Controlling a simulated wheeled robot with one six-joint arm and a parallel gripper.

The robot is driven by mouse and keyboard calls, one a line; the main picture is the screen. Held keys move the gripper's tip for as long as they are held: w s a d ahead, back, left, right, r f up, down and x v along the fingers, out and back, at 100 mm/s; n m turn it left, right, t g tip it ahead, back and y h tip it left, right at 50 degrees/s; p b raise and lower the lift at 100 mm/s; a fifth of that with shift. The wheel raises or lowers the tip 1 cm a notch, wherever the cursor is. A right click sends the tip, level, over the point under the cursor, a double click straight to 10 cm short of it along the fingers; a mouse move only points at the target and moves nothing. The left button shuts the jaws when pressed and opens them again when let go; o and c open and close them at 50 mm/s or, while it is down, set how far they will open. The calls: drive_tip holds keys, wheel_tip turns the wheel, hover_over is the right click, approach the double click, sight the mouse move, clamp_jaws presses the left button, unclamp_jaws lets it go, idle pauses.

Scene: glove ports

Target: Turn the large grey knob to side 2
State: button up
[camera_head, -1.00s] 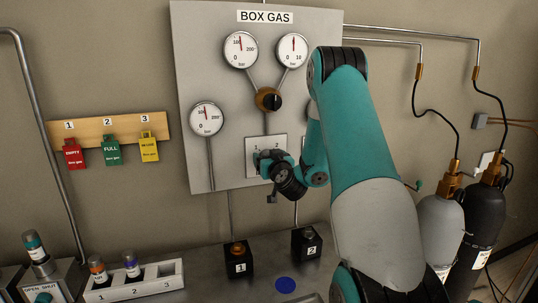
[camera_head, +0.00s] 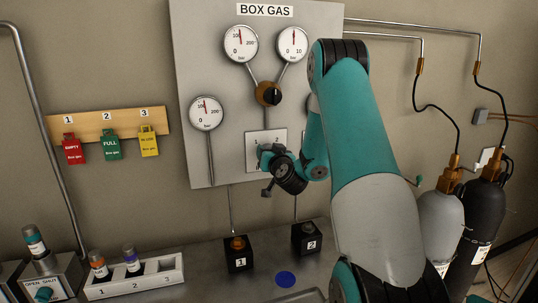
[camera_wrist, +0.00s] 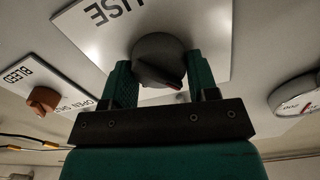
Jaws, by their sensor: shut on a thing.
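The large grey knob (camera_wrist: 158,60) is dark and round, on a white plate marked USE (camera_wrist: 205,25) in the wrist view. A small red mark shows on its edge near my gripper. My gripper (camera_wrist: 162,75) has its two green fingers on either side of the knob and is shut on it. In the head view my gripper (camera_head: 268,157) is at the plate with numbers 1 and 2 (camera_head: 254,138), low on the BOX GAS panel (camera_head: 220,60). There the gripper and wrist hide the knob, so which number it points at cannot be told.
A brown knob (camera_head: 268,93) and several gauges sit above. In the wrist view an orange-brown knob (camera_wrist: 43,100) is on a BLEED plate to the left. Black blocks 1 (camera_head: 238,260) and 2 (camera_head: 306,240) stand on the bench below. Gas cylinders (camera_head: 483,225) stand at right.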

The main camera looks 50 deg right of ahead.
drive_tip(key=m, duration=0.8)
drive_tip(key=shift+s+d+f, duration=0.1)
drive_tip(key=shift+d, duration=0.05)
drive_tip(key=m, duration=0.3)
drive_tip(key=shift+m, duration=0.4)
drive_tip(key=shift+f+m, duration=0.15)
drive_tip(key=shift+m, duration=1.75)
drive_tip(key=o, duration=0.9)
